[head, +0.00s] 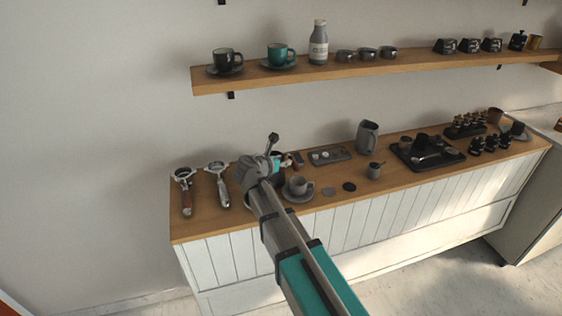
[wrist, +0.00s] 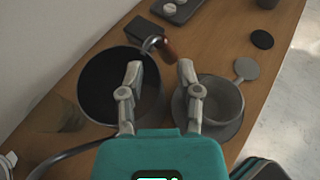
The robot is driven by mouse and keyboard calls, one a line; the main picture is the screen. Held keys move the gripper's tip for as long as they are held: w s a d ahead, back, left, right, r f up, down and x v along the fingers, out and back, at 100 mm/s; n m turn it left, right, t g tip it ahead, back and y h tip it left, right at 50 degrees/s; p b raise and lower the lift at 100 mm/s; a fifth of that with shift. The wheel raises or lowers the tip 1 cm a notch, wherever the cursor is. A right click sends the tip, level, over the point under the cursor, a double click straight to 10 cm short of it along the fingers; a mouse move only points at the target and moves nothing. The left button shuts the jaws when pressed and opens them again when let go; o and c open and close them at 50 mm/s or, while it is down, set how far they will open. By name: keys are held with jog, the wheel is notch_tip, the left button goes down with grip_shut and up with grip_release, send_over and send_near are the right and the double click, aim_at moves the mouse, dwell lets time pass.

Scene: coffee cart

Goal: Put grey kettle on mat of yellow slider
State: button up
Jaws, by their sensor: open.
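A large round vessel (wrist: 92,85) with a dark inside, probably the grey kettle, fills the left of the wrist view. A thin curved grey tube (wrist: 62,155) runs at lower left, and a metal handle with a brown grip (wrist: 168,48) rises at its right rim. My gripper (wrist: 160,69) is open above it, fingers apart, with the handle beyond the gap between the fingertips. In the head view my gripper (head: 282,162) hides most of the vessel. A black disc (wrist: 262,40) and a grey disc (wrist: 246,68) lie flat on the counter. I cannot make out a yellow slider.
A grey cup on a saucer (wrist: 178,108) stands close right of my gripper. A dark box (wrist: 145,31) lies beyond the vessel. Two portafilters (head: 219,184), a small tray (head: 316,159), a grey jug (head: 367,138) and a black tray (head: 400,151) occupy the counter. A shelf (head: 400,64) hangs above.

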jog(key=shift+r, duration=0.1)
jog(key=shift+s+a+r+p, duration=0.3)
jog(key=shift+s+p, duration=0.1)
jog(key=shift+s, duration=0.05)
jog(key=p+v, duration=0.4)
jog(key=v, duration=0.6)
jog(key=shift+s+a, duration=0.25)
jog(key=shift+a, duration=0.05)
jog(key=shift+d, duration=0.1)
jog(key=s+d+f+m+g+y, duration=0.1)
jog(key=s+d+f+m+g, duration=0.2)
jog(key=d+m, duration=0.45)
jog(key=s+d+f+m+g, duration=0.2)
jog(key=d+f+m+g, duration=0.2)
jog(key=d+m, duration=0.3)
jog(key=s+d+f+m+g+y, duration=0.4)
jog(key=s+d+m, duration=0.5)
jog(key=m, duration=0.5)
jog(key=shift+s+m+y, duration=0.35)
jog(key=shift+s+y, duration=0.05)
jog(key=shift+y, duration=0.8)
